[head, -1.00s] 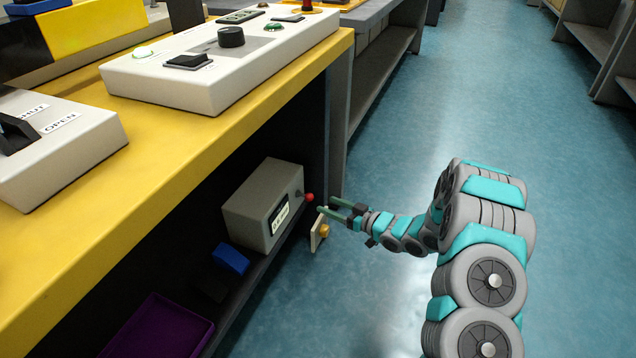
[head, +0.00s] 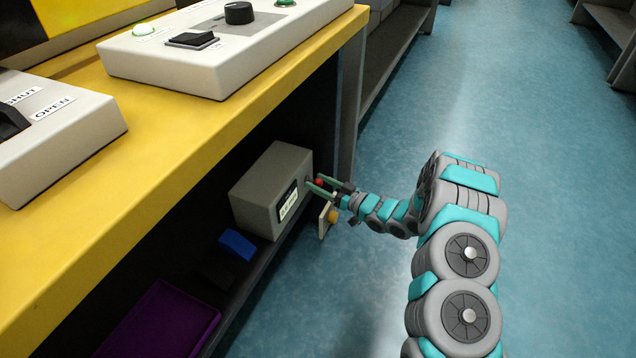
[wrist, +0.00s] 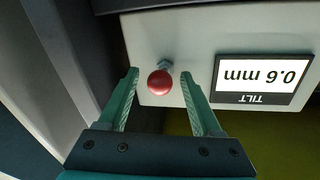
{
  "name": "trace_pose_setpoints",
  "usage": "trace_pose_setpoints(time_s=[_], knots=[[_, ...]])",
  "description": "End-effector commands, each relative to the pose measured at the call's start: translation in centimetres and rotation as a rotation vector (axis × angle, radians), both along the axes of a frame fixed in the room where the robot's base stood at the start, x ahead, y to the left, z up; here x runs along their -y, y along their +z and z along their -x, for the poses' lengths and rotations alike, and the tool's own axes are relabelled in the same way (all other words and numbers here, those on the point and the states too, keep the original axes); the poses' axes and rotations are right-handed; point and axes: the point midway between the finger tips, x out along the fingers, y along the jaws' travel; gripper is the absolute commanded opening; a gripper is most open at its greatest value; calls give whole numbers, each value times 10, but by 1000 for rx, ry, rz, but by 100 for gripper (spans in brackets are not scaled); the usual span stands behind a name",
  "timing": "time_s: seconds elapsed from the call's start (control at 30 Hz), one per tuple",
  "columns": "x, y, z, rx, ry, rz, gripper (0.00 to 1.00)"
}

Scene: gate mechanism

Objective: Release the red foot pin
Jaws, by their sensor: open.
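The red foot pin (wrist: 160,82) has a round red head on a short metal stem. In the head view the pin's red head (head: 320,182) shows between my fingers. My gripper (wrist: 164,95) is open, with one finger on each side of the red head. Gaps show between the head and both fingers in the wrist view. The box's display (wrist: 262,79) is labelled TILT and reads 0.6 mm, upside down in the wrist view.
A small plate with a yellow-orange knob (head: 332,216) sits just below my gripper. A blue block (head: 237,245) and a purple tray (head: 165,322) lie nearer on the shelf. The yellow bench top (head: 190,140) overhangs the box.

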Motion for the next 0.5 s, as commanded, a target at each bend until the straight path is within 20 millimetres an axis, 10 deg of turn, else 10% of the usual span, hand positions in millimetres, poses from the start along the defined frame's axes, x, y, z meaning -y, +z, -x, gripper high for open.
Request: trace_pose_setpoints(time_s=[0.37, 0.5], knots=[[-4, 0, -3, -1, -1, 1, 66], [-4, 0, -3, -1, -1, 1, 52]])
